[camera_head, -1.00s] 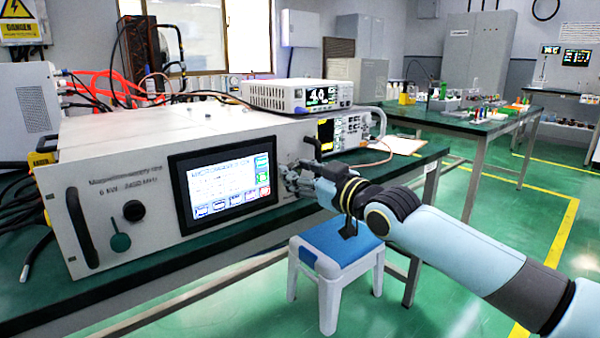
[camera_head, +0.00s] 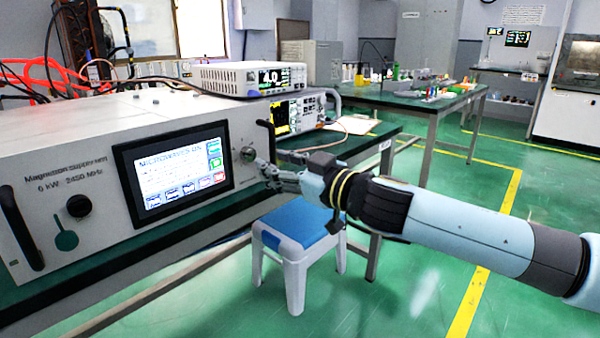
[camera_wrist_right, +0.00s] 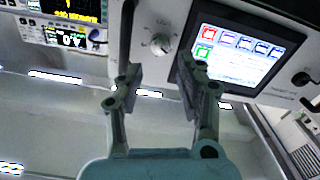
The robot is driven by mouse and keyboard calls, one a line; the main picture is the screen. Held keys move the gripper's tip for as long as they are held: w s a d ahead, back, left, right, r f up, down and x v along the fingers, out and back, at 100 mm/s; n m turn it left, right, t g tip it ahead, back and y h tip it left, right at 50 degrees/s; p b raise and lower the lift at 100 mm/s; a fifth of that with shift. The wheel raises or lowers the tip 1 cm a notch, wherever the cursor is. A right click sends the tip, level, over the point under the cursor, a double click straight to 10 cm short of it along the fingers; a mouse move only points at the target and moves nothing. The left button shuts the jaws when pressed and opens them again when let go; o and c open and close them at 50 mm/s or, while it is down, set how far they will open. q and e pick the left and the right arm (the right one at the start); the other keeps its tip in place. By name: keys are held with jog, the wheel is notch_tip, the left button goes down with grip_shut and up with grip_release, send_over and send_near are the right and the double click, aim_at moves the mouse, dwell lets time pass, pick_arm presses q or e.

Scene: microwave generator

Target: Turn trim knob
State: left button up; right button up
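The trim knob (camera_head: 247,154) is a small round metal knob on the generator's front panel, just right of the touchscreen. It also shows in the right wrist view (camera_wrist_right: 160,43), with printed marks around it. My right gripper (camera_head: 264,170) is in front of the panel, just right of and slightly below the knob in the head view. In the right wrist view my right gripper (camera_wrist_right: 157,74) is open, its fingers apart and empty. The knob appears beyond the gap between the fingertips, apart from them. My left gripper is not in view.
The lit touchscreen (camera_head: 173,168) is beside the knob. A panel handle (camera_head: 265,140) rises close to the right gripper. A black knob (camera_head: 78,206) is at the panel's left. A blue-topped stool (camera_head: 302,225) stands below my right arm.

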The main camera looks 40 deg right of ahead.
jog(key=s, duration=0.5)
jog(key=shift+d, duration=0.2)
dwell(0.5)
